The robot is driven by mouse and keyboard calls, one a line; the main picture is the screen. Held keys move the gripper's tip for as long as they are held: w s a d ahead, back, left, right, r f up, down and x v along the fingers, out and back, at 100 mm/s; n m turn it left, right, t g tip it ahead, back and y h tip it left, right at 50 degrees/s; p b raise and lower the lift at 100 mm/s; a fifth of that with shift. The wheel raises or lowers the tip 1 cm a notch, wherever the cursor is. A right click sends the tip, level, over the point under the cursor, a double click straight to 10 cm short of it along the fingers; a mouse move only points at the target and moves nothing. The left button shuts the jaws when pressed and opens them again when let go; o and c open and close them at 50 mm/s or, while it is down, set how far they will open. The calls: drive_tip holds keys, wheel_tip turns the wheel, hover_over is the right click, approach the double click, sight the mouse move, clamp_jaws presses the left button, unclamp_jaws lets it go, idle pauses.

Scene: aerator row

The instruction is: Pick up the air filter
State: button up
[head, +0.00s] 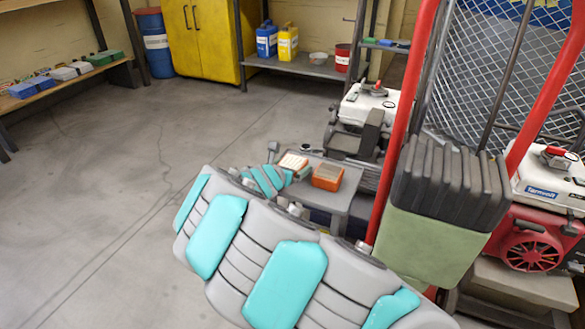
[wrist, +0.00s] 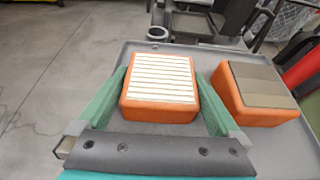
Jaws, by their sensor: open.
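The air filter (wrist: 160,85) is an orange block with a white pleated top. It lies on a grey tray (wrist: 135,51), and in the head view the filter (head: 293,161) shows partly behind my gripper. My gripper (wrist: 161,80) is open, with one green finger on the left and one on the right of the filter. Small gaps seem to show; I cannot tell whether either finger touches it. In the head view my gripper (head: 268,178) is partly hidden by my own arm.
A second orange block (wrist: 255,92) with a grey-brown top lies close to the right finger; the head view shows it too (head: 327,177). A small round ring (wrist: 157,34) sits at the tray's far edge. Red-framed machines (head: 535,245) stand right. The floor at left is clear.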

sight(292, 163)
drive_tip(key=shift+c, duration=0.2)
drive_tip(key=c, duration=1)
drive_tip(key=shift+o, duration=0.2)
drive_tip(key=shift+r, duration=0.95)
drive_tip(key=shift+s+r+p, duration=0.3)
drive_tip(key=shift+r, duration=0.6)
drive_tip(key=s+a+r, duration=0.1)
drive_tip(key=s, duration=1.4)
drive_tip(key=shift+s+a+r, duration=0.15)
drive_tip(key=shift+a, duration=0.05)
